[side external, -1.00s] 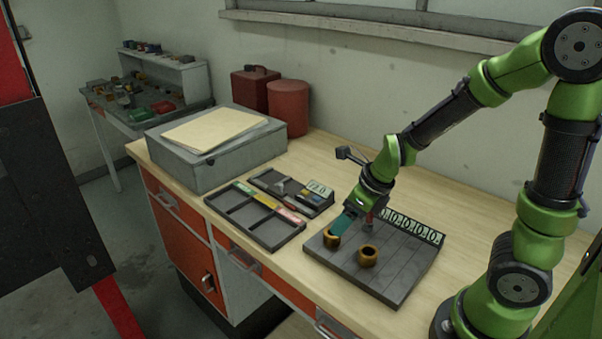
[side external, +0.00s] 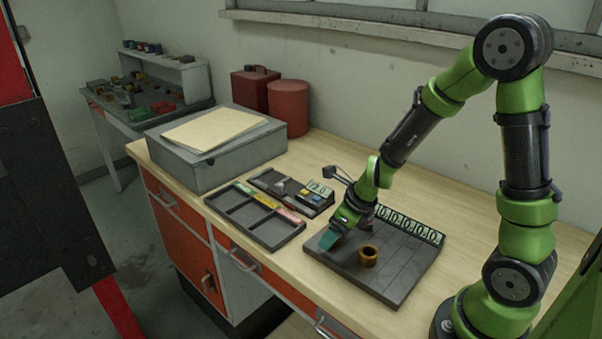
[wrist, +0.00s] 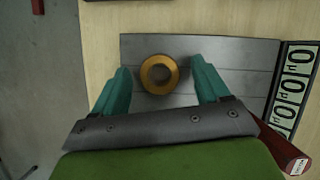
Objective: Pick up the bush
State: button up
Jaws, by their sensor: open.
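One brass bush (wrist: 159,74), a ring with a dark central hole, stands on the dark grey grooved board (wrist: 210,50) in the wrist view. My gripper (wrist: 160,68) has its two teal fingers apart, one on each side of this bush, with gaps between. I cannot tell the fingers' exact height over the board.
A strip of number plates (side external: 410,226) lines the board's back edge. A dark compartment tray (side external: 270,232) and a small panel with a display (side external: 318,189) lie to the left. A grey box (side external: 215,155) and red canisters (side external: 288,108) stand behind. The board's right part is clear.

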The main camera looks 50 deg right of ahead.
jog(key=c, duration=1.3)
jog(key=shift+r, duration=0.1)
